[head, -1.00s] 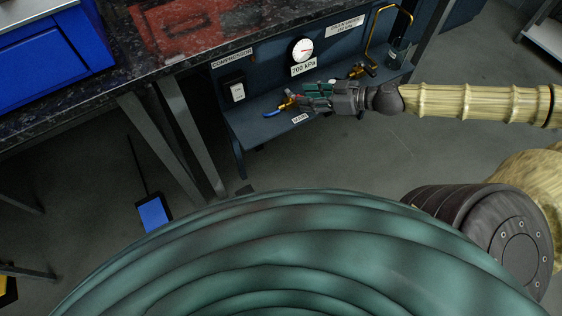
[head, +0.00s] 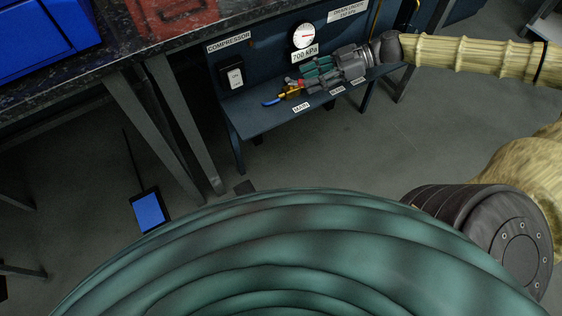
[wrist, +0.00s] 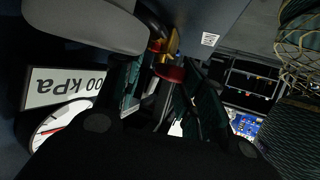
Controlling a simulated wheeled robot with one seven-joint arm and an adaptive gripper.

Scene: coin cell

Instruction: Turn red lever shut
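The red lever (head: 299,83) shows as a small red piece at the tips of my gripper (head: 312,76), over the shelf of the compressor panel. In the wrist view the red lever (wrist: 170,73) lies just beyond and partly between the two teal fingers of my gripper (wrist: 163,90). The fingers are spread apart, with a gap between them. I cannot tell whether either finger touches the lever. A brass valve body (head: 289,92) with a blue handle (head: 271,102) sits beside the lever, above the MAIN label (head: 301,107). My gripper hides the fittings farther right.
A gauge (head: 303,36) above a 700 kPa plate (head: 305,54) is close behind my gripper. A switch box (head: 235,75) is on the panel's left. A dark speckled worktop (head: 90,65) overhangs at left.

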